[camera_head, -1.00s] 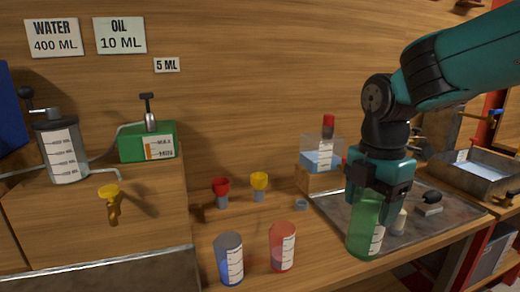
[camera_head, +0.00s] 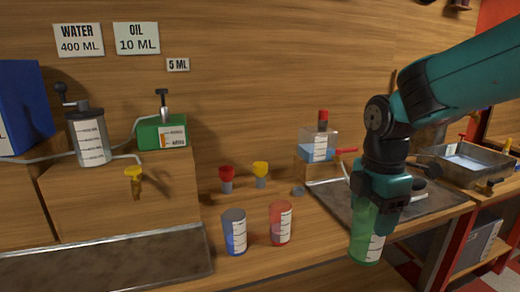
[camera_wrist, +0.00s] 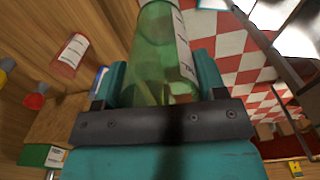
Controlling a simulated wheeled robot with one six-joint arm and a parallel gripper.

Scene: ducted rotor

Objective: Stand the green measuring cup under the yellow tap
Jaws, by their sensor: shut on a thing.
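The green measuring cup (camera_head: 366,236) is see-through with a white scale label. My gripper (camera_head: 378,200) is shut on it and holds it upright at the right, by the front edge of the counter. In the wrist view the green cup (camera_wrist: 160,55) sits between the jaws. A yellow tap (camera_head: 134,178) is on the front of the wooden block at the left, above a metal tray. A second yellow-topped piece (camera_head: 261,170) stands on the counter by the back wall.
A blue cup (camera_head: 234,232) and a red cup (camera_head: 280,223) stand mid-counter, between my gripper and the yellow tap. A metal tray (camera_head: 110,255) lies below the tap, with bare room on it. A clear tank (camera_head: 318,146) stands behind, and a sink (camera_head: 470,162) is at the right.

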